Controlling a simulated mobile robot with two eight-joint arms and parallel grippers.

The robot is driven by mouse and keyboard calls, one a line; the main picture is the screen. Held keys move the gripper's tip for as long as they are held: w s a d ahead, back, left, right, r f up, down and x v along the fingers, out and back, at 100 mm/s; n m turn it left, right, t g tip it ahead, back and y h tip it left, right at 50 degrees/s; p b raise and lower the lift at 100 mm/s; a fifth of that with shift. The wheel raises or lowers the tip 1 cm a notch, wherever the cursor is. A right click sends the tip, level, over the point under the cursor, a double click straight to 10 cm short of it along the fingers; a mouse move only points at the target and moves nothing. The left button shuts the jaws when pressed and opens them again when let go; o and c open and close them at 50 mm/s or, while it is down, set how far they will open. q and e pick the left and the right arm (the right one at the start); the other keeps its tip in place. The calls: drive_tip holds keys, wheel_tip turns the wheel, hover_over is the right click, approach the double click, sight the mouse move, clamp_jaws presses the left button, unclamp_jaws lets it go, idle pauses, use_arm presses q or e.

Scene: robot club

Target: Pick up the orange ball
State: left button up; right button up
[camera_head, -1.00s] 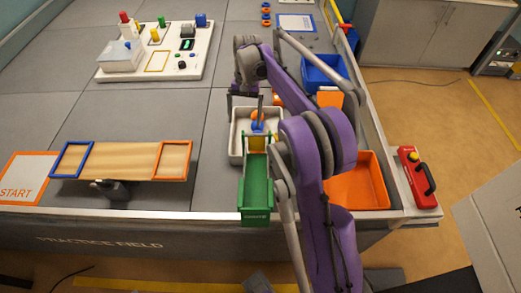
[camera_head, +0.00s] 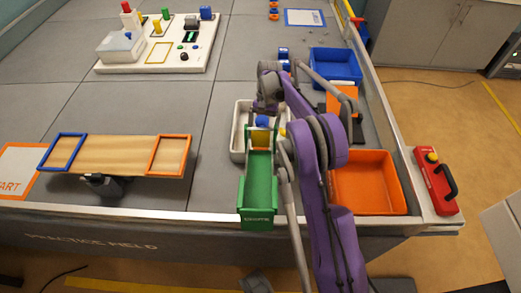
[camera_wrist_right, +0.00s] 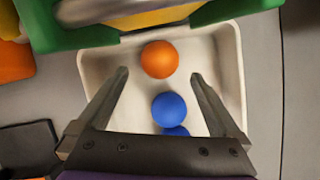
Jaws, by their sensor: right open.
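The orange ball (camera_wrist_right: 159,59) lies in a white tray (camera_wrist_right: 232,70) in the right wrist view. It sits just ahead of and between the fingertips of my right gripper (camera_wrist_right: 160,76), which is open and empty. A blue ball (camera_wrist_right: 169,109) lies nearer, between the fingers, with another blue ball (camera_wrist_right: 176,131) partly hidden behind the gripper body. In the head view, the white tray (camera_head: 236,143) stands behind a green chute (camera_head: 259,185), and a blue ball (camera_head: 262,121) shows in it. The orange ball is hidden there by my arm. My left gripper is not in view.
The green chute (camera_wrist_right: 75,35) borders the tray closely. An orange bin (camera_head: 370,184) and a blue bin (camera_head: 335,65) stand to the right. A wooden board (camera_head: 118,155) with blue and orange frames is at left. Grey mat between is clear.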

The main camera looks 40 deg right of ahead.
drive_tip(key=x, duration=0.4)
drive_tip(key=shift+a+f+b, duration=0.1)
drive_tip(key=shift+f+b, duration=0.05)
drive_tip(key=shift+b, duration=0.15)
drive_tip(key=shift+s, duration=0.1)
drive_tip(key=c, duration=1.3)
drive_tip(key=shift+c, duration=0.2)
